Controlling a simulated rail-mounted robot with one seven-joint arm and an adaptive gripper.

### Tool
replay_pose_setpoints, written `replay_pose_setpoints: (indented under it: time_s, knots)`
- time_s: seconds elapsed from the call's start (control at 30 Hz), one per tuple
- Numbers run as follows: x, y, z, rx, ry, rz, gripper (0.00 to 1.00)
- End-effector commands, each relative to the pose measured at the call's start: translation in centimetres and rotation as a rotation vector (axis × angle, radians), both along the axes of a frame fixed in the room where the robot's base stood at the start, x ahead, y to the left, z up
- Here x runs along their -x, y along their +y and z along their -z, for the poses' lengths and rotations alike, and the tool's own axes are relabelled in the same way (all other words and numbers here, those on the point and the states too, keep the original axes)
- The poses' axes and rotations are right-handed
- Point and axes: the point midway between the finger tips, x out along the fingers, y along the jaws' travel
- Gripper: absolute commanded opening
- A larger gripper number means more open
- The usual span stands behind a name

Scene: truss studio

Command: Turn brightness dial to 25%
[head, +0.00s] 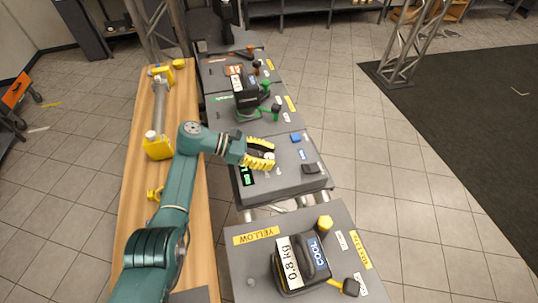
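A dark grey panel (290,183) with a green-digit display (247,176) stands in the middle of the head view. The display's digits are too small to read. My gripper (271,157) has yellow ribbed fingers and is low over the panel's upper left part. A small pale knob (269,155), possibly the brightness dial, shows between the fingertips. The fingers are apart on either side of it, but I cannot tell whether they touch it. The dial's pointer and scale are hidden or too small to see.
The panel also bears a blue block (296,138) and a black part (311,168). Nearer is a station with a 0.8 kg unit (301,265); farther stations hold green-trimmed (247,102) and orange-trimmed gear.

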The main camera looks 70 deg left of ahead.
Motion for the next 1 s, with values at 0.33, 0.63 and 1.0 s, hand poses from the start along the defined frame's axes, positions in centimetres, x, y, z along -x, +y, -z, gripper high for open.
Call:
replay_pose_setpoints:
  time_s: [0.33, 0.63, 1.0]
  knots:
    - [0.0, 0.0, -0.1, 0.0, -0.002, 0.001, 0.6]
    - [3.2, 1.4, -1.6, -0.003, -0.005, -0.003, 0.6]
    - [9.8, 4.0, -4.4, 0.0, -0.001, -0.001, 0.6]
